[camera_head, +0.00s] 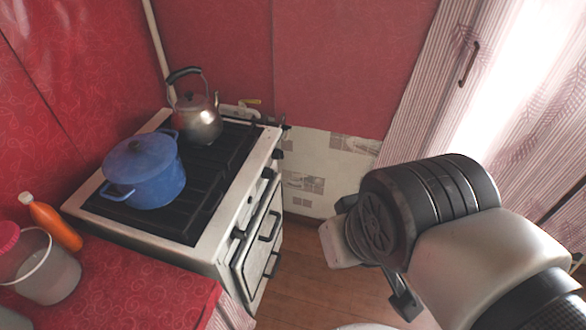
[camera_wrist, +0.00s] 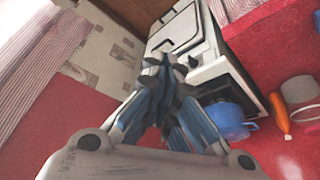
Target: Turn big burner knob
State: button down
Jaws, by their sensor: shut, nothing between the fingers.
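The white stove (camera_head: 207,250) stands left of centre in the head view. Several small dark knobs (camera_head: 267,173) run along its front edge above the oven door; which one is the big burner knob I cannot tell. The stove also shows at the top of the wrist view (camera_wrist: 207,72), with the knobs unclear. My gripper (camera_wrist: 163,68) is shut and empty, its fingertips overlapping the stove front in the wrist view. In the head view my arm is right of the stove, apart from it, and mostly hides the gripper.
A blue pot (camera_head: 150,180) and a metal kettle (camera_head: 198,120) stand on the black grates. An orange bottle (camera_head: 55,222) and a clear bucket (camera_head: 45,270) are on the red counter (camera_head: 135,290). Wooden floor (camera_head: 310,275) is open before the stove; curtains hang right.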

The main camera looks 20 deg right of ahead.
aim_at(267, 173)
jog(key=i+j+z, duration=0.1)
jog(key=i+z, duration=0.3)
jog(key=i, duration=0.55)
